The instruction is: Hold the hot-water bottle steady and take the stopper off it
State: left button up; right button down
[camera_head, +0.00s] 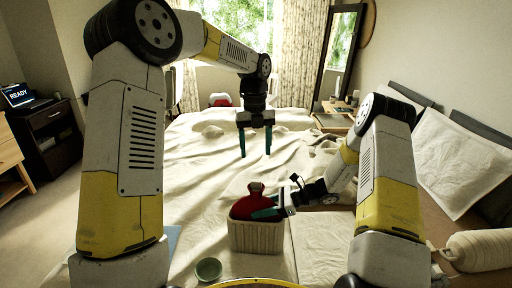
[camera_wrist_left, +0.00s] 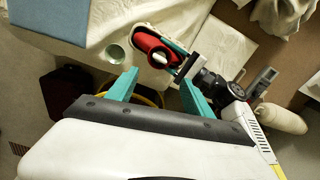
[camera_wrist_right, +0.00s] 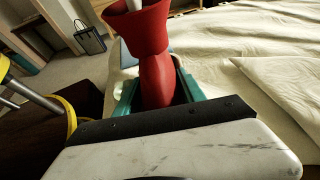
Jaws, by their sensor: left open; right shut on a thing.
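The red hot-water bottle (camera_head: 244,206) stands neck-up in a pale ribbed basket (camera_head: 257,238) on the bed. A pale stopper (camera_wrist_right: 134,5) shows in the flared mouth, cut off by the picture's top edge. It also shows as a small whitish spot in the left wrist view (camera_wrist_left: 159,57). My left gripper (camera_head: 256,142) is open and empty, pointing down above the bed, beyond the bottle and higher.
A small green bowl (camera_head: 208,268) is on the near side, left of the basket. A flat pale cloth or board (camera_head: 322,248) lies right of the basket. Pillows (camera_head: 440,165) and a rolled bolster (camera_head: 482,250) are at the right. The bed's middle is free.

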pick_arm(q)
jog(key=m, duration=0.3)
send_near(256, 188)
jog(key=f, duration=0.6)
jog(key=shift+w+d+f, duration=0.1)
jog(key=shift+w+f, duration=0.05)
jog(key=shift+w, duration=0.1)
